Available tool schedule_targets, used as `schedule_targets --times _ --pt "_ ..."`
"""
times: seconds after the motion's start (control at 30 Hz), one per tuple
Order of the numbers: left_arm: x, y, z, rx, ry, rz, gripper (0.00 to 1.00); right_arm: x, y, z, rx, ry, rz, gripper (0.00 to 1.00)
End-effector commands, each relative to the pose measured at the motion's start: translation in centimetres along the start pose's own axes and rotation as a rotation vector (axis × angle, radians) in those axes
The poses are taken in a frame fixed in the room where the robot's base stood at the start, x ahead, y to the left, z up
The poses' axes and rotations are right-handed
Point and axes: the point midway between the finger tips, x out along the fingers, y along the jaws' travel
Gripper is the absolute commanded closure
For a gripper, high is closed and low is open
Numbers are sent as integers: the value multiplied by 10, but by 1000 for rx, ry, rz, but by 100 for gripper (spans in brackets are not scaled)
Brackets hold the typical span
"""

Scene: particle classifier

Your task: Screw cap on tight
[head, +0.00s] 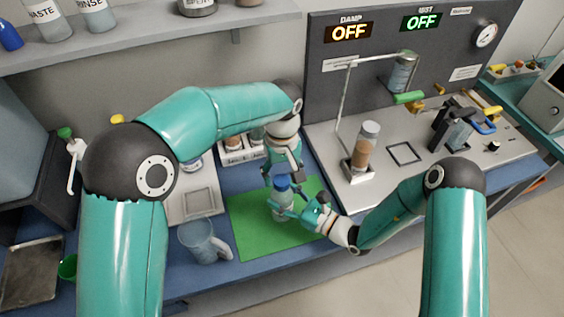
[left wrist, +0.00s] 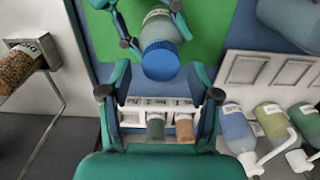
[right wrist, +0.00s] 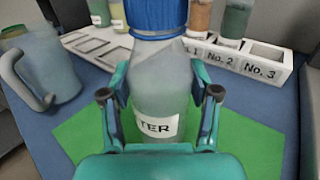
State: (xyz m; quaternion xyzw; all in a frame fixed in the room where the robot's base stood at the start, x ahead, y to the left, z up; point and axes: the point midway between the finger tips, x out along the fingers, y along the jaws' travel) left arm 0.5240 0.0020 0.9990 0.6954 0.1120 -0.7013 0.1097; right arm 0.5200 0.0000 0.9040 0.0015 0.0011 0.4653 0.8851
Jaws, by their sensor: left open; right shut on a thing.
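A clear bottle (head: 284,208) with a "TER" label in the right wrist view (right wrist: 158,125) stands upright over the green mat (head: 246,232). A blue ribbed cap (head: 283,183) sits on its neck; it also shows in the left wrist view (left wrist: 160,60). Whether the cap is tight cannot be told. My right gripper (right wrist: 160,95) is shut on the bottle's body, one finger on each side. My left gripper (left wrist: 160,97) is open and empty, just above and beside the cap, apart from it in the left wrist view. In the head view the left gripper partly hides the cap's surroundings.
A clear jug (head: 203,243) stands left of the mat. A rack of numbered vials (right wrist: 240,62) and a grey tray (head: 195,205) lie behind and left. The test panel with a particle-filled bottle (head: 364,147) is at right. The mat's front part is bare.

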Motion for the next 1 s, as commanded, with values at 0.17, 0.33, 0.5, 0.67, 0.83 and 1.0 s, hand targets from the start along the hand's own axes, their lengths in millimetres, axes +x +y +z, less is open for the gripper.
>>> schedule_targets --times 0.17,0.33,0.5,0.67,0.83,1.0 --pt "13 0 0 1 -1 0 38 0 1 0 1 0 2 100" --pt "16 0 0 0 0 1 38 0 1 0 1 0 1 100" --pt "15 0 0 1 0 0 41 0 1 0 1 0 1 100" --pt "15 0 0 0 0 1 68 0 0 0 1 0 1 100" --pt "15 0 0 1 0 1 96 0 1 0 0 0 1 100" --pt "15 0 0 1 0 2 100 0 1 0 0 0 2 100"
